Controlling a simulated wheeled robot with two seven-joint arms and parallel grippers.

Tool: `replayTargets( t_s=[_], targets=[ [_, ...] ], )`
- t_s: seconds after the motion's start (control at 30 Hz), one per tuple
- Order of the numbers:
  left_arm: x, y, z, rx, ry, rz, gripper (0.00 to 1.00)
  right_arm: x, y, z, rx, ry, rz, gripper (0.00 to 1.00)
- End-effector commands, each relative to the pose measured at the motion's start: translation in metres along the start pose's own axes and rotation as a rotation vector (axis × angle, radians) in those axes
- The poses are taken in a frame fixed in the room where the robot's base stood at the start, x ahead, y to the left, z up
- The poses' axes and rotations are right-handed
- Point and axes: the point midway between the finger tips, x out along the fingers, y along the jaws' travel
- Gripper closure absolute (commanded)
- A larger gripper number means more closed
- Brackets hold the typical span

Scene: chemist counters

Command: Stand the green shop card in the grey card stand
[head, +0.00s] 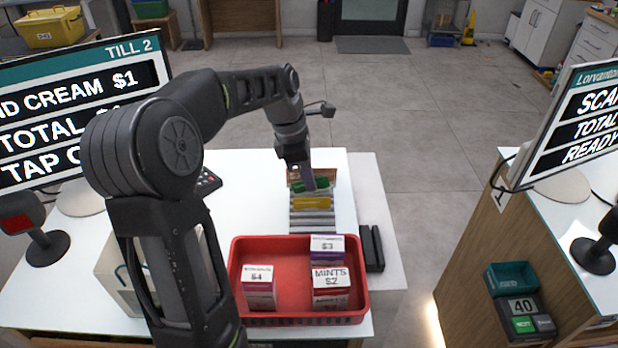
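The grey card stand (312,222) lies on the white counter behind the red tray, with several ridged rows. A yellow card (313,204) sits across its rows. The green shop card (322,183) shows at the stand's far end, partly covered by my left gripper (307,182). My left gripper points down at the green card, and a finger crosses in front of it. Whether the fingers are closed on the card, and whether the card is seated in a slot, I cannot tell. My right gripper is out of view.
A red tray (238,310) with small labelled boxes (331,287) stands in front of the stand. A black object (371,248) is to the right. The Till 2 screen (80,110) is at left. Another counter (470,240) with a screen stands right, across open floor.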

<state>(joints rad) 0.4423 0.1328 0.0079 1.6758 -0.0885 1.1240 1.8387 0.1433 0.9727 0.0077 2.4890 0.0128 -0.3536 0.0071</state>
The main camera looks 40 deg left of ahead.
Motion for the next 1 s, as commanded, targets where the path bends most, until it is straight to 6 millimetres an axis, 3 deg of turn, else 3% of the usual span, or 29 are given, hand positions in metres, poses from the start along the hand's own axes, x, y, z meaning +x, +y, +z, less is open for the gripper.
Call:
replayTargets(
  t_s=[0.23, 0.57, 0.87, 1.0],
  targets=[
    [0.007, 0.000, -0.002, 0.000, 0.000, -0.001, 1.00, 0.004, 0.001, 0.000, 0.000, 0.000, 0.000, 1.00],
    [0.006, 0.000, -0.001, 0.000, 0.000, 0.000, 0.75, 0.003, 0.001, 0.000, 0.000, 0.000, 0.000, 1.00],
    [0.006, 0.000, -0.001, 0.000, 0.000, 0.000, 0.75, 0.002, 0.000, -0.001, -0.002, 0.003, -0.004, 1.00],
    [-0.005, 0.001, -0.001, 0.001, -0.001, 0.003, 0.75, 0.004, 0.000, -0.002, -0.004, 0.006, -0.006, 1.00]
  ],
)
